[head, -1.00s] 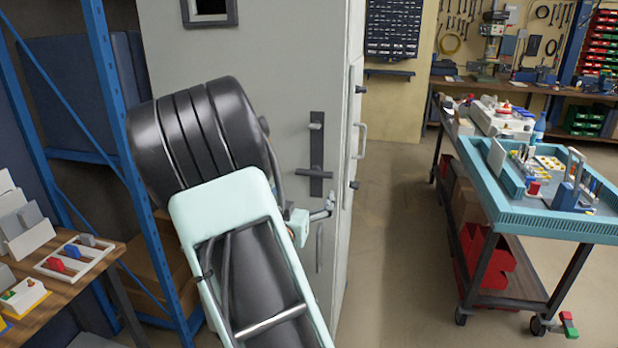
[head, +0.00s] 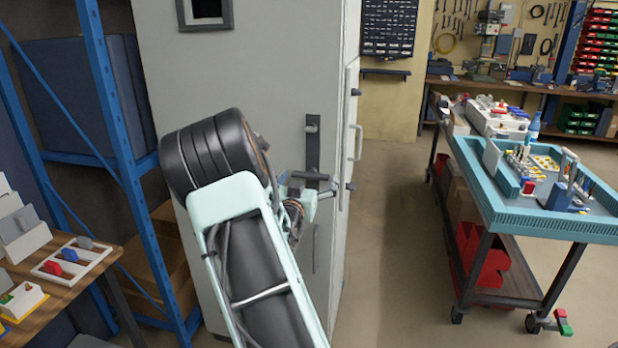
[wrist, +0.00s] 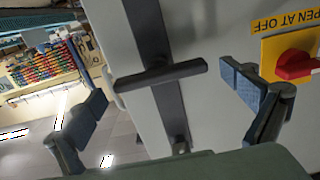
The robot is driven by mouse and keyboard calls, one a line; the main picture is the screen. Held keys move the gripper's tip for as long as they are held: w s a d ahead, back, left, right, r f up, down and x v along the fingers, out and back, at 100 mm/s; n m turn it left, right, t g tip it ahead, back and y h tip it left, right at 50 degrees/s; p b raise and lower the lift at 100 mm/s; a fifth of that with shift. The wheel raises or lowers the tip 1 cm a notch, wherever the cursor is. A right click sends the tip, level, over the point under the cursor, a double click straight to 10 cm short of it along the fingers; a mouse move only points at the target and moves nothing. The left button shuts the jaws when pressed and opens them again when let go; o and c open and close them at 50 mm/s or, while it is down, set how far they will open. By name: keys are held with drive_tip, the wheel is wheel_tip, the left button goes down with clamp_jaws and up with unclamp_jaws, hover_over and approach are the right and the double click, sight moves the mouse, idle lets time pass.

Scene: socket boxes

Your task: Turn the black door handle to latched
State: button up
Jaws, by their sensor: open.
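The black door handle (head: 310,177) is a short bar on a tall dark backplate (head: 313,135) on the grey cabinet door. In the head view the bar lies roughly level across the plate. In the wrist view the handle (wrist: 160,76) crosses the plate, slightly tilted, between my spread fingers. My gripper (head: 324,193) is at the handle's height in the head view, partly hidden by my own arm. In the wrist view my gripper (wrist: 165,92) is open and empty. I see no finger touching the bar; the exact gap is hard to tell.
A red rotary switch (wrist: 297,65) on a yellow plate sits right of the handle in the wrist view. A blue rack (head: 115,130) stands left of the cabinet. A trolley with a teal tray (head: 545,222) stands right, with clear floor (head: 390,250) between.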

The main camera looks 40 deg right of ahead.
drive_tip(key=shift+c, duration=0.7)
drive_tip(key=c, duration=1)
drive_tip(key=shift+f+b, duration=0.15)
drive_tip(key=shift+b, duration=0.6)
drive_tip(key=m+b, duration=0.3)
drive_tip(key=b, duration=0.2)
drive_tip(key=shift+f, duration=0.2)
drive_tip(key=m+b, duration=0.7)
drive_tip(key=b, duration=0.3)
drive_tip(key=m+b, duration=0.7)
drive_tip(key=b, duration=0.3)
drive_tip(key=shift+s+d+m, duration=0.15)
drive_tip(key=shift+s+m, duration=0.05)
drive_tip(key=shift+m, duration=0.1)
drive_tip(key=shift+r+m+b, duration=0.1)
drive_tip(key=shift+m+b, duration=0.2)
drive_tip(key=shift+b, duration=0.1)
